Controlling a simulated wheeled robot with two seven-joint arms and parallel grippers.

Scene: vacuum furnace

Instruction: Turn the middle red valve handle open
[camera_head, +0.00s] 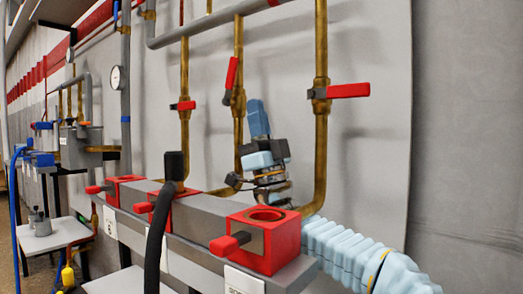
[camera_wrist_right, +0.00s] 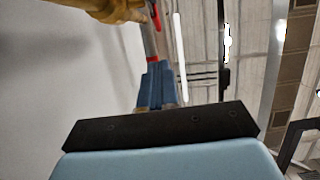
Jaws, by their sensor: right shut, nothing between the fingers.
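The middle red valve handle (camera_head: 231,73) sits on the middle brass pipe (camera_head: 238,40) in the head view. It stands steeply, tilted slightly from the pipe's line. The left red handle (camera_head: 185,105) and the right red handle (camera_head: 347,90) lie about horizontal across their pipes. My right gripper (camera_head: 258,108) is shut and empty, with its blue fingers pointing up. In the picture it is right of and below the middle handle, apart from it. In the right wrist view its closed fingers (camera_wrist_right: 157,75) point towards a red handle (camera_wrist_right: 155,16) near the top edge. My left gripper is out of view.
Red blocks with round openings (camera_head: 265,240) stand on a grey rail below the pipes. A black hose (camera_head: 156,240) rises in front of the rail. A pressure gauge (camera_head: 118,78) is on the left. Bare wall (camera_head: 385,150) lies right of the pipes.

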